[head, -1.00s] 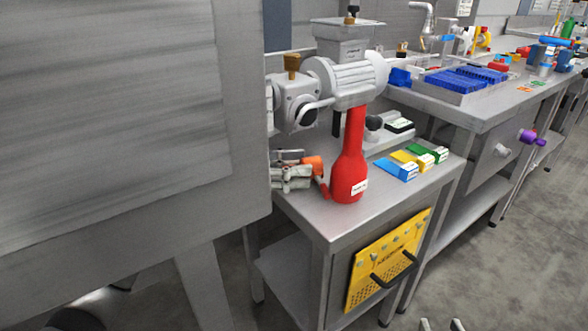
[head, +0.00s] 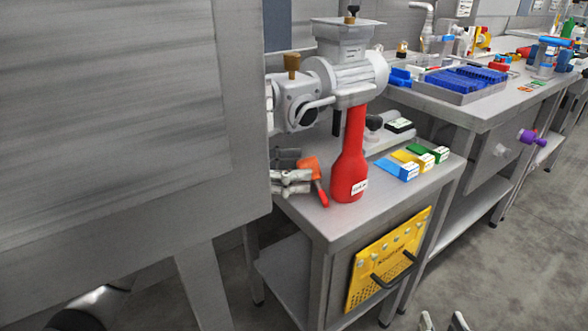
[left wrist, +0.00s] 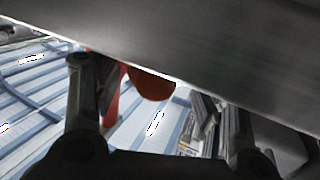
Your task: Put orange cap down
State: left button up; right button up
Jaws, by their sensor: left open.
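The orange cap (head: 309,167) is at the left end of the near steel table, left of the red bottle-shaped piece (head: 350,172). It looks tilted; whether it rests on the tabletop I cannot tell. My left gripper (head: 298,173) is open, its fingers close against the cap's left side in the head view. In the left wrist view a rounded orange-red form (left wrist: 152,84), likely the cap, sits between the spread fingers (left wrist: 160,105), partly hidden by a grey surface. My right gripper (head: 442,322) shows only its fingertips at the bottom edge, spread apart and empty.
A grey machine (head: 340,78) stands over the near table (head: 330,222). A small red rod (head: 322,194) is by the cap. A large grey panel (head: 120,110) blocks the left.

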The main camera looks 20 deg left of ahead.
pick_arm(q)
jog(key=shift+r, duration=0.2)
jog(key=shift+v, duration=0.9)
jog(key=v, duration=1)
pick_arm(e)
jog(key=shift+s+d+f+g, duration=0.1)
jog(key=shift+s+f+g, duration=0.1)
jog(key=shift+f, duration=0.15)
jog(key=shift+s+d+f+g, duration=0.1)
jog(key=shift+f+g, duration=0.1)
jog(key=shift+f, duration=0.1)
pick_arm(q)
jog(key=shift+s+a, duration=0.1)
